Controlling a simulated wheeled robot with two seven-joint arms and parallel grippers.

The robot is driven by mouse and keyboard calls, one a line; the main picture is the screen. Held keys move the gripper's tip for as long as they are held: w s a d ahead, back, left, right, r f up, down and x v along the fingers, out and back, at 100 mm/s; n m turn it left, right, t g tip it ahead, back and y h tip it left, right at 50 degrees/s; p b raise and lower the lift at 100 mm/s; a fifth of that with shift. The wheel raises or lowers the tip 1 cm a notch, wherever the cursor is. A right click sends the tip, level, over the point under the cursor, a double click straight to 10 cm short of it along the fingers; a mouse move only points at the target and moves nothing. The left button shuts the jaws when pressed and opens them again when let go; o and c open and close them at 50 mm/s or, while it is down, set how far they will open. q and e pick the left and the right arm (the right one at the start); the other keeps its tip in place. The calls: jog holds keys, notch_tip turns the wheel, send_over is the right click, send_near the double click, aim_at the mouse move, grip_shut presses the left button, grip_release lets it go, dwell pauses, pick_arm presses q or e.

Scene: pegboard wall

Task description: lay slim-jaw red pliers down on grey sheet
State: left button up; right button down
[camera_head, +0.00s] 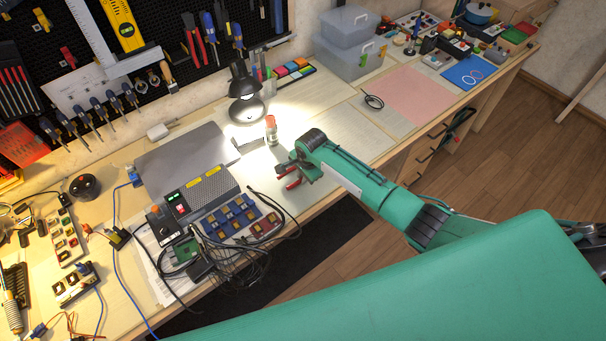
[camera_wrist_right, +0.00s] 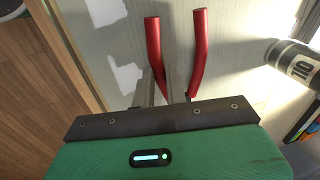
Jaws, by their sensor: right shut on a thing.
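My right gripper (camera_head: 288,168) is over the front part of the bench and shut on the red pliers (camera_head: 292,182). In the right wrist view, two red handles (camera_wrist_right: 200,50) stick out past the fingers (camera_wrist_right: 163,92); the pliers' jaws are hidden there. A plain grey sheet (camera_head: 180,160) lies on the bench behind the grey power box, to the left of the gripper. The pliers are apart from this sheet. Another red-handled tool (camera_head: 194,40) hangs on the pegboard. My left gripper is out of view.
A small bottle (camera_head: 271,130) stands just behind my right gripper and shows in the wrist view (camera_wrist_right: 296,62). A lit black lamp (camera_head: 245,85) stands behind it. The power box (camera_head: 200,193), blue trays (camera_head: 232,218) and loose cables crowd the front left. A pink sheet (camera_head: 415,93) lies clear at right.

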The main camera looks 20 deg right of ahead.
jog(key=shift+f, duration=0.15)
jog(key=c, duration=1.3)
grip_release()
jog(key=shift+c, duration=0.2)
notch_tip(320, 180, up, 14)
jog(key=s+b, duration=0.1)
jog(key=s, duration=0.1)
jog(key=shift+s+d+f+b, duration=0.2)
jog(key=shift+s+d+b, duration=0.1)
jog(key=shift+d, duration=0.15)
